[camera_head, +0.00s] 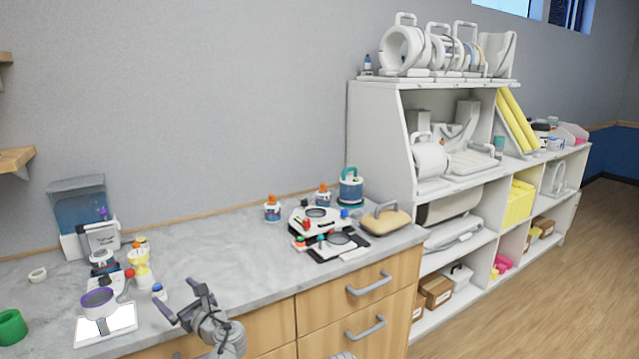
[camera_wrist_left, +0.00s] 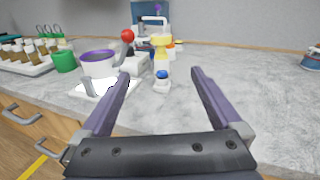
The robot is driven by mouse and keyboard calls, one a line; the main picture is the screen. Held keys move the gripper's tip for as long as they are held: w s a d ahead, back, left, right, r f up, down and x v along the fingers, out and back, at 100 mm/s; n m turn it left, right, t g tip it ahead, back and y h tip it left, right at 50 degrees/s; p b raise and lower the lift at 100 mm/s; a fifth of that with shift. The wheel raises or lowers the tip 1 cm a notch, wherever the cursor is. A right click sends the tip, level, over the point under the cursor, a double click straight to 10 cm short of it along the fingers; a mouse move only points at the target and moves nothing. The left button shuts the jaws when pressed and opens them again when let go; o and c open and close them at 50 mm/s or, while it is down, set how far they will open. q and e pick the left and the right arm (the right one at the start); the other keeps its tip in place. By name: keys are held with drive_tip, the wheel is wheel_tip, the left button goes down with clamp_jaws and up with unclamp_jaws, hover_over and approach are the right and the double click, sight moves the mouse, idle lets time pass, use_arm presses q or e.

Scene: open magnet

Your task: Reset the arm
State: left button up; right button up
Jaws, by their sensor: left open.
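My left gripper (camera_head: 183,307) is in front of the counter's front edge in the head view, at the lower middle-left. A small white bottle with a blue cap (camera_head: 159,291) stands on the counter just left of my left gripper. It also shows beyond the fingers in the left wrist view (camera_wrist_left: 162,80).
The grey counter (camera_head: 220,255) is clear in its middle. A purple-rimmed cup (camera_head: 98,300), a red-knobbed device (camera_wrist_left: 127,40) and a green ring (camera_head: 11,327) crowd its left. Drawer handles (camera_head: 368,284) project below; white shelves (camera_head: 375,130) stand beyond.

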use_arm(q)
drive_tip(key=s+d+f+n+g+h+p, duration=0.3)
drive_tip(key=s+d+f+n+g+h, duration=0.1)
drive_tip(key=s+d+n, duration=0.3)
drive_tip(key=s+d+f+n+g+h+p, duration=0.2)
drive_tip(key=s+d+n, duration=0.5)
drive_tip(key=d, duration=0.4)
drive_tip(key=s+d+f+n+g+h+p, duration=0.3)
drive_tip(key=s+d+f+n+g+h, duration=0.2)
drive_tip(key=d, duration=0.5)
drive_tip(key=shift+s+f+n+g+h+p, duration=0.35)
drive_tip(key=shift+s+f+n+h, duration=0.35)
drive_tip(key=shift+s+n, duration=0.45)
drive_tip(key=shift+w, duration=0.1)
